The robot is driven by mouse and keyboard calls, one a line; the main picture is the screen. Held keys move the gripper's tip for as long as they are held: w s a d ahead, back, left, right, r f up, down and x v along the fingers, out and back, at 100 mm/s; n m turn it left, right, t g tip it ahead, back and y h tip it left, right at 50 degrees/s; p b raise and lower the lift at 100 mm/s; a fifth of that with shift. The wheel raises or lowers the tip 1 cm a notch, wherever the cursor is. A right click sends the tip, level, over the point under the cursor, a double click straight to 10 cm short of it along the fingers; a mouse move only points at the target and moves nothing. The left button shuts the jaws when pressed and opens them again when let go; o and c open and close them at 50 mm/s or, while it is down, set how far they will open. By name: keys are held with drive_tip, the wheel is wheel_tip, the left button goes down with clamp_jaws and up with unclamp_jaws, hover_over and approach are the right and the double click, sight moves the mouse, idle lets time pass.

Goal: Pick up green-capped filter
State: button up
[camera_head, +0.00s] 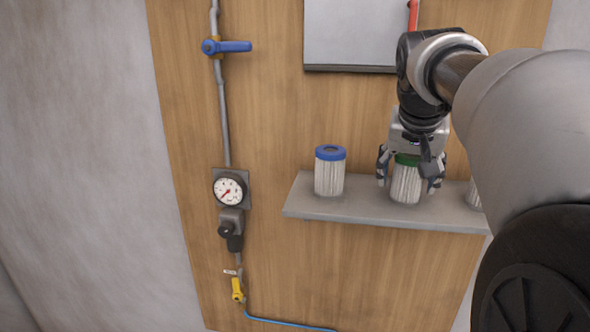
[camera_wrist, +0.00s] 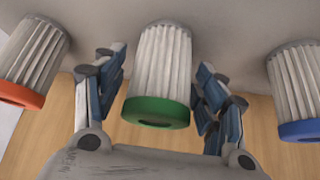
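The green-capped filter (camera_head: 406,183) stands upright on a grey shelf (camera_head: 360,208), a white pleated cylinder with a green cap. My gripper (camera_head: 411,178) is above it and pointing down, with a finger on each side of it. In the wrist view, the green-capped filter (camera_wrist: 160,75) lies between the open fingers of my gripper (camera_wrist: 158,92). A gap shows on each side, slimmer on the right, so the fingers do not appear to grip it. My gripper hides part of the cap in the head view.
A blue-capped filter (camera_head: 330,172) stands left on the shelf; it is at right in the wrist view (camera_wrist: 298,85). A red-capped filter (camera_wrist: 30,65) is on the other side, mostly behind my arm in the head view. A gauge (camera_head: 229,190) and pipe are farther left on the wooden panel.

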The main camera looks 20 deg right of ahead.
drive_tip(key=c, duration=0.9)
drive_tip(key=shift+r, duration=0.1)
